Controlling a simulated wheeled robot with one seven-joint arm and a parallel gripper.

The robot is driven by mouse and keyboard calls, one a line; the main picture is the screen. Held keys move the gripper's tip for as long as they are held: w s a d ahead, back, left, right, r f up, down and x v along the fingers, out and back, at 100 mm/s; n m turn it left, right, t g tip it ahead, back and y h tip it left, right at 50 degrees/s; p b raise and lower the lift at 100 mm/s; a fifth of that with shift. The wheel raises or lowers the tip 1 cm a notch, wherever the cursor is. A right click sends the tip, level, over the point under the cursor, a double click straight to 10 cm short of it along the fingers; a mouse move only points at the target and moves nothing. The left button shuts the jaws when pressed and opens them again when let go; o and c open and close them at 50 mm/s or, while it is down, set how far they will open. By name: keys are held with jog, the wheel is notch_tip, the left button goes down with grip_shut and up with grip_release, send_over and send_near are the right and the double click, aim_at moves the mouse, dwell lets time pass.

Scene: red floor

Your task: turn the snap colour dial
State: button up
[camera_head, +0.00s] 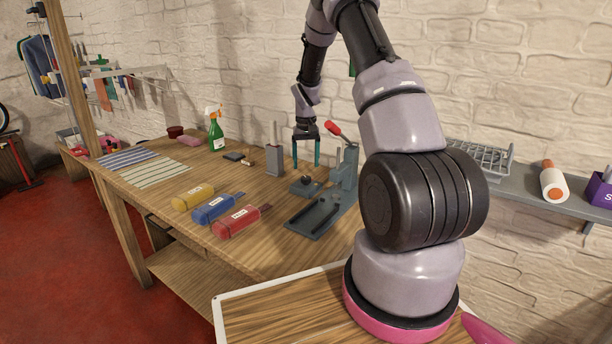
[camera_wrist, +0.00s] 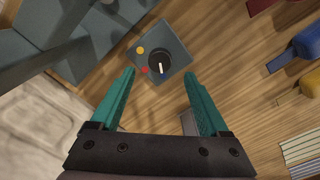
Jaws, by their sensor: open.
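The colour dial is a round black knob (camera_wrist: 160,62) with a white pointer mark, on a square grey plate (camera_wrist: 177,48). In the wrist view the mark points down toward my gripper. A yellow dot (camera_wrist: 140,50) and a red dot (camera_wrist: 145,71) lie left of the knob. In the head view the dial (camera_head: 307,180) is small on the bench, beside the grey press. My gripper (camera_head: 306,163) points down above it, teal fingers apart and empty. In the wrist view the knob lies between and just beyond the fingertips of my gripper (camera_wrist: 160,75), apparently untouched.
The grey press (camera_head: 347,170) with a red handle (camera_head: 334,128) stands close right of the dial. A grey tray (camera_head: 314,217) lies in front. A grey upright block (camera_head: 274,158) stands left. Red (camera_head: 238,220), blue (camera_head: 214,208) and yellow (camera_head: 191,198) containers lie farther left.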

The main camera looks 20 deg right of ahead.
aim_at(306, 177)
jog(key=shift+f, duration=2.75)
grip_shut()
